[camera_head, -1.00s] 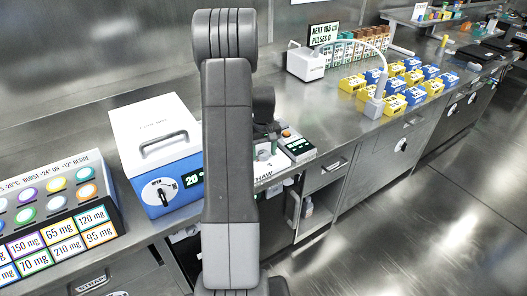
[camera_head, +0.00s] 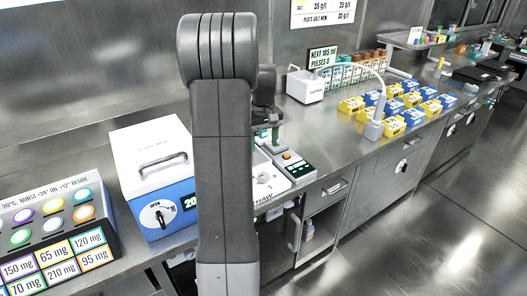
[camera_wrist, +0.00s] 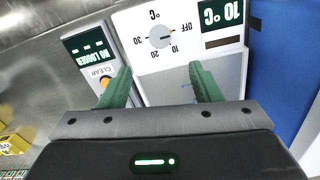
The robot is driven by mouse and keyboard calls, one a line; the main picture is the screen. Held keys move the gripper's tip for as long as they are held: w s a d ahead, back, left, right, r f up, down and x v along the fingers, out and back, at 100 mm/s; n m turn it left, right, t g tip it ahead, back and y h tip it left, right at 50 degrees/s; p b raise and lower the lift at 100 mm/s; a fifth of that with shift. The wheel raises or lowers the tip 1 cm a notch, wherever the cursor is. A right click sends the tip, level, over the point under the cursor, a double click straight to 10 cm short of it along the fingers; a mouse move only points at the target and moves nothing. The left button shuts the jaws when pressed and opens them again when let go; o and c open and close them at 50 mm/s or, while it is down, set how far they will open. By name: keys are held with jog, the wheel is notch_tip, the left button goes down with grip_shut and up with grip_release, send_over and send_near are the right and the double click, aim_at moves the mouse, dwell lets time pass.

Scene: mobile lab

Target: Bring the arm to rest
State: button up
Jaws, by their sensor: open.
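My gripper (camera_wrist: 160,82) is open in the wrist view, its two green fingers apart with nothing between them. It faces a white panel (camera_wrist: 140,38) with a temperature dial and a display reading 10 °C. The fingertips overlap the panel's lower part in the picture; I cannot tell whether they touch it.
A blue and white box (camera_head: 152,165) with a handle stands left of my arm. A label board (camera_head: 50,230) is further left. Right of the arm are a small control unit (camera_head: 293,165), a white device (camera_head: 305,86) and several yellow and blue boxes (camera_head: 396,124). Floor at right is clear.

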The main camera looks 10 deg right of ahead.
aim_at(263, 175)
jog(key=shift+r, duration=0.2)
jog(key=shift+f, duration=0.1)
notch_tip(263, 175, down, 14)
jog(key=shift+r+p, duration=0.1)
jog(key=shift+p, duration=0.3)
jog(key=shift+r, duration=0.15)
dwell(0.4)
